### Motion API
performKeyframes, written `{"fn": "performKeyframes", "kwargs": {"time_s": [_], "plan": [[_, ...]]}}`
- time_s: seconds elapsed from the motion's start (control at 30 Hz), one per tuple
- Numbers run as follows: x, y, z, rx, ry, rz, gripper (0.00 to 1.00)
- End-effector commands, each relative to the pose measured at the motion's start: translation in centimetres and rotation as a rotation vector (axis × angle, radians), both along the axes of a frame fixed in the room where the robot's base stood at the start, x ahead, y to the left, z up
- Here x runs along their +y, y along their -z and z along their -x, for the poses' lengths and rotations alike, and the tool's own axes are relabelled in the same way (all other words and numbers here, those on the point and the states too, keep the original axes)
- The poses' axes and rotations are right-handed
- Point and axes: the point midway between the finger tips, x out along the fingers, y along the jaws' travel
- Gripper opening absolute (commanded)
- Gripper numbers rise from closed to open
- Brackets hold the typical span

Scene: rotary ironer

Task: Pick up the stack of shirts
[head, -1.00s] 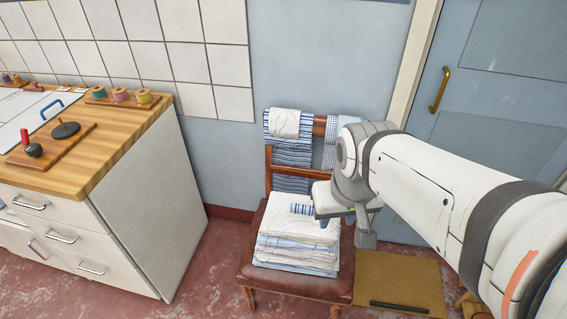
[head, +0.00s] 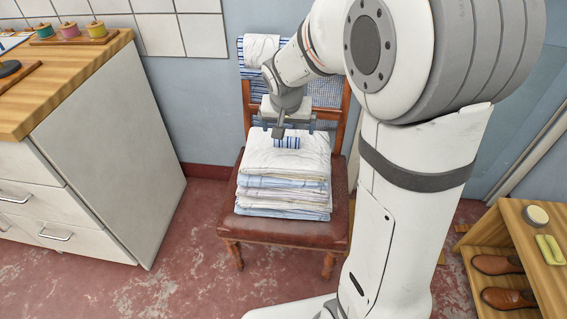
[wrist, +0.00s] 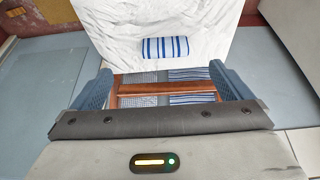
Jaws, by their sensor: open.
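The stack of shirts (head: 284,183) is a neat pile of folded white and pale blue cloth on the brown chair seat (head: 262,229). A blue-and-white striped patch (head: 287,143) lies on its white top. My gripper (head: 292,128) is open and empty over the back part of the stack, near the chair back. In the wrist view, the white top of the stack (wrist: 205,22) lies beyond the two blue fingers (wrist: 160,72), which are spread wide with no cloth between them. The gap between fingers and stack is hard to judge.
A white cabinet (head: 115,150) with a wooden top stands left. A wooden shelf (head: 545,255) with brown shoes stands right. Red floor is clear in front.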

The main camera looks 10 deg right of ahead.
Motion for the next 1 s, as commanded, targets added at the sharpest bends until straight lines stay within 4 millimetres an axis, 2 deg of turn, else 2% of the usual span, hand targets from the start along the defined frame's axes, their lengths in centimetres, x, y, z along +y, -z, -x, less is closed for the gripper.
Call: {"fn": "performKeyframes", "kwargs": {"time_s": [0.03,0.47,0.73,1.0], "plan": [[0.2,1.4,-0.7,-0.004,0.006,-0.002,0.98],[-0.1,5.0,-2.7,-0.012,0.016,-0.005,0.98],[-0.6,8.7,-4.1,-0.011,0.015,-0.004,0.98],[-0.7,9.1,-4.4,-0.013,0.015,-0.005,0.98]]}}
